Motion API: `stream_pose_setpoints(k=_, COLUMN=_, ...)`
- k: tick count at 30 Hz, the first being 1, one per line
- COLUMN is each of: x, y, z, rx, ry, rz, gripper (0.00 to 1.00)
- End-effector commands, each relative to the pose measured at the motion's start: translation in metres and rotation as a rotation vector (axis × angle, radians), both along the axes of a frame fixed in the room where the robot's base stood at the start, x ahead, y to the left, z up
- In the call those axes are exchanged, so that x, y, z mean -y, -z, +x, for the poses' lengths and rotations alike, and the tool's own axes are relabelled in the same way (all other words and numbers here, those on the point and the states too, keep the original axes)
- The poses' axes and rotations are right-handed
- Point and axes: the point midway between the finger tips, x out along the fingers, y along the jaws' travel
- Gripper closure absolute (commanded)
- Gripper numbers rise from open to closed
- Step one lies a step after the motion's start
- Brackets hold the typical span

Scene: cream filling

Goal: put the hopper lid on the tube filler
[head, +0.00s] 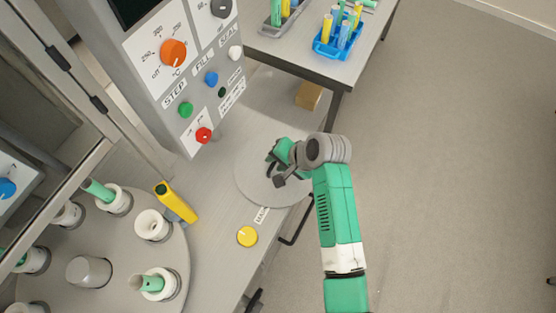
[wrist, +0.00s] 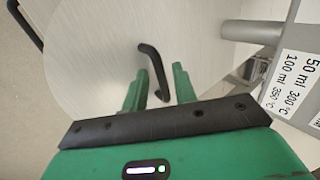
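The hopper lid (head: 246,184) is a large pale grey disc at the front edge of the bench. My gripper (head: 274,165) is over it and hides part of it. In the wrist view the lid (wrist: 85,65) lies beyond my fingers, with its black bent handle (wrist: 150,60). My green gripper (wrist: 158,88) is open, and its fingers stand apart with the handle showing between them. I cannot tell whether they touch it. The tube filler's grey control panel (head: 190,65) has an orange dial and coloured buttons. Its hopper opening is not identifiable in view.
A round turntable (head: 115,235) with white holders and green tubes is at lower left. A yellow button (head: 247,236) is near the lid. A table with a blue tube rack (head: 335,48) is behind. Open floor lies right.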

Motion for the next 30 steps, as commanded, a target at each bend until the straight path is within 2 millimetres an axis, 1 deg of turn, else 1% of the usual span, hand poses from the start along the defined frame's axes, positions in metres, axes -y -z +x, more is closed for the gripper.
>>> stream_pose_setpoints(k=8, x=0.0, y=-0.001, z=0.0, rx=0.001, ry=0.001, rz=0.0, gripper=0.68)
stream_pose_setpoints(k=10, x=0.002, y=-0.006, z=0.0, rx=0.002, ry=0.001, rz=0.0, gripper=0.68)
stream_pose_setpoints(k=13, x=0.01, y=-0.022, z=-0.005, rx=0.002, ry=0.002, rz=0.002, gripper=0.68)
stream_pose_setpoints(k=18, x=0.031, y=-0.059, z=-0.018, rx=0.003, ry=0.002, rz=0.0, gripper=0.68)
stream_pose_setpoints(k=21, x=0.042, y=-0.078, z=-0.024, rx=0.003, ry=0.0, rz=0.001, gripper=0.68)
stream_pose_setpoints(k=25, x=0.052, y=-0.095, z=-0.03, rx=0.002, ry=0.0, rz=0.0, gripper=0.68)
stream_pose_setpoints(k=30, x=0.058, y=-0.103, z=-0.033, rx=0.001, ry=0.001, rz=0.0, gripper=0.68)
